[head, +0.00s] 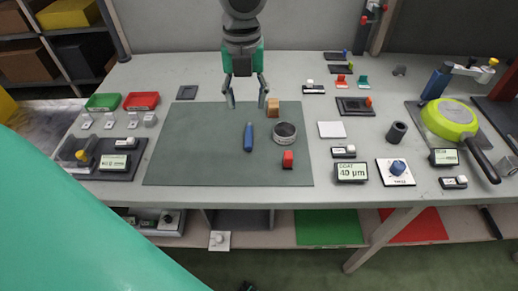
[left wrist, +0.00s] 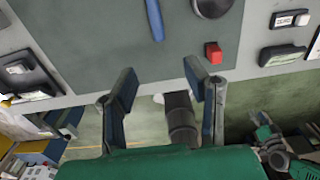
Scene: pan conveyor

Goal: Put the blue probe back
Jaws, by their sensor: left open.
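The blue probe (head: 248,137) lies on the dark grey-green mat (head: 190,150), roughly in its middle. It also shows at the top of the left wrist view (left wrist: 154,20), partly cut off by the frame edge. My left gripper (head: 245,98) is open and empty, fingers pointing down, over the mat's far edge. In the head view it is above the probe and apart from it. The left wrist view shows its two fingers (left wrist: 159,95) spread with nothing between them. My right gripper is not identifiable in either view.
Close to the probe are a round metal ring (head: 285,132), a red block (head: 288,159) and a wooden block (head: 273,107). Green (head: 103,102) and red (head: 141,101) trays stand left. A green pan (head: 449,119) is at right. The mat's left half is clear.

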